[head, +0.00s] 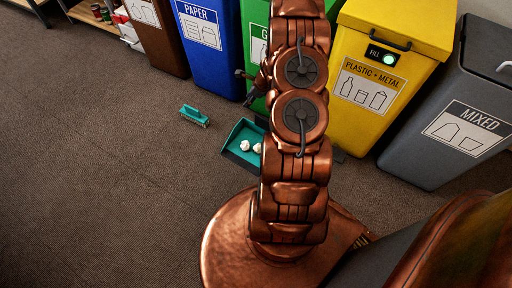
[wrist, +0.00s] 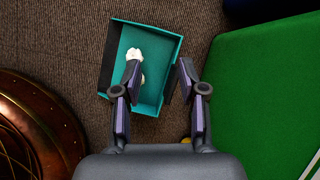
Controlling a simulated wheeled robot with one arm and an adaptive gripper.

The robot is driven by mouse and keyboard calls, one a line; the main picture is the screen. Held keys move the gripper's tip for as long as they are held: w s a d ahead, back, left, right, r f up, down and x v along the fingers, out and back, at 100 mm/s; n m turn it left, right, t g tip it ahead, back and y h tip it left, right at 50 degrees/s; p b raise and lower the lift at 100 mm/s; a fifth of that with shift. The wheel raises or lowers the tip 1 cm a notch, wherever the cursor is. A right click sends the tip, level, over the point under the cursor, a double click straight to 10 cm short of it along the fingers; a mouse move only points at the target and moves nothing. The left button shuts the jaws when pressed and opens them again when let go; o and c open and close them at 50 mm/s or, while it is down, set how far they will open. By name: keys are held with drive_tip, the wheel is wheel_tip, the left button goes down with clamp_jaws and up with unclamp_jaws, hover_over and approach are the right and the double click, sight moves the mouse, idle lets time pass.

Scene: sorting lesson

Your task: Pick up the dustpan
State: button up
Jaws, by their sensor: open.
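The teal dustpan (head: 236,160) lies on the floor in front of the green bin, partly hidden by my arm in the head view. White crumpled pieces (head: 245,146) lie in it. In the wrist view the dustpan (wrist: 154,97) is below my gripper (wrist: 160,68), with the white pieces (wrist: 132,55) in its pan. My gripper is open, its two fingers apart over the pan. I cannot tell whether they touch it. The dustpan's handle is not clearly visible in either view.
A teal brush (head: 194,116) lies on the floor left of the dustpan. Blue (head: 207,45), green (head: 254,30), yellow (head: 378,82) and grey (head: 455,120) bins stand in a row behind. The green bin's top (wrist: 265,90) is close on the wrist view's right. Carpet at left is clear.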

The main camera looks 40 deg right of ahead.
sight(258, 125)
drive_tip(key=shift+s+d+f+m+g+h+b, duration=0.15)
drive_tip(key=shift+s+d+f+m+b, duration=0.65)
drive_tip(key=shift+f, duration=1.8)
drive_tip(key=shift+s+d+f+m+g+h+b, duration=0.1)
drive_tip(key=shift+s+d+f+m+h+b, duration=0.5)
drive_tip(key=shift+f, duration=2)
drive_tip(key=shift+s+d+f+m+g+y+b, duration=0.25)
drive_tip(key=shift+d+f+m+b, duration=0.8)
drive_tip(key=shift+f, duration=1.55)
drive_tip(key=shift+w+d+f+n+b, duration=0.15)
drive_tip(key=shift+f+b, duration=0.1)
drive_tip(key=shift+f, duration=0.3)
drive_tip(key=shift+w+d+f+n+b, duration=0.15)
drive_tip(key=shift+f+b, duration=0.1)
drive_tip(key=shift+f, duration=0.35)
drive_tip(key=shift+w+d+f+n+b, duration=0.15)
drive_tip(key=shift+f+b, duration=0.1)
drive_tip(key=shift+f, duration=0.3)
drive_tip(key=shift+w+a+f, duration=0.1)
drive_tip(key=shift+w+f, duration=0.2)
drive_tip(key=shift+f, duration=0.35)
drive_tip(key=shift+c, duration=0.2)
clamp_jaws()
